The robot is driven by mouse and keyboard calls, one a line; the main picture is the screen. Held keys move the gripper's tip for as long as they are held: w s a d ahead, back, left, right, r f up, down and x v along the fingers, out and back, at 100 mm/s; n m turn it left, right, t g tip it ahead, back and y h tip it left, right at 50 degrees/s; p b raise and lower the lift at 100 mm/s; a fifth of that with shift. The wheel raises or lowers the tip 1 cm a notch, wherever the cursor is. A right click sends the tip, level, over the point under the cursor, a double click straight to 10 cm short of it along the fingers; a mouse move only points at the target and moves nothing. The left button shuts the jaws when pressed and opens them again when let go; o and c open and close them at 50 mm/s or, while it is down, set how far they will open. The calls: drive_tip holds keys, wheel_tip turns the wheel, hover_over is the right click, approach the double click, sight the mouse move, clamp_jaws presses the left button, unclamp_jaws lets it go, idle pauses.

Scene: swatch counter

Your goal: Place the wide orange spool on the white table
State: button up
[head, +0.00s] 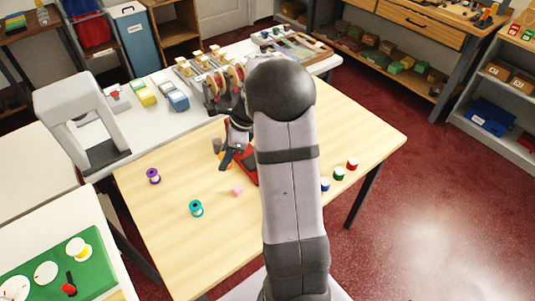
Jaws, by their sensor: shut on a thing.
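My gripper (229,158) is over the wooden table, left of my arm, pointing down. It is shut on the wide orange spool (224,155), of which only small orange parts show around the dark fingers. I cannot tell whether the spool touches what is under it. The white table (150,126) stands behind the wooden table, with its near left part bare.
A red tray (246,170) and a grey cylinder (217,146) are close to my gripper. Purple (153,176), teal (196,209), green (338,174) and red (352,164) spools stand on the wooden table. A grey arch-shaped machine (75,105) and yellow and blue packs occupy the white table.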

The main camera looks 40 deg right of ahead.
drive_tip(key=shift+w+d+m+h, duration=0.1)
drive_tip(key=shift+m+h, duration=0.2)
drive_tip(key=shift+m, duration=0.6)
approach(225, 183)
drive_tip(key=shift+p+x, duration=0.3)
drive_tip(key=shift+x, duration=2.4)
drive_tip(key=shift+f, duration=0.2)
drive_tip(key=o, duration=1.1)
drive_tip(key=shift+o, duration=0.2)
drive_tip(key=shift+r, duration=0.15)
drive_tip(key=v, duration=1.2)
drive_tip(key=shift+s+b, duration=0.3)
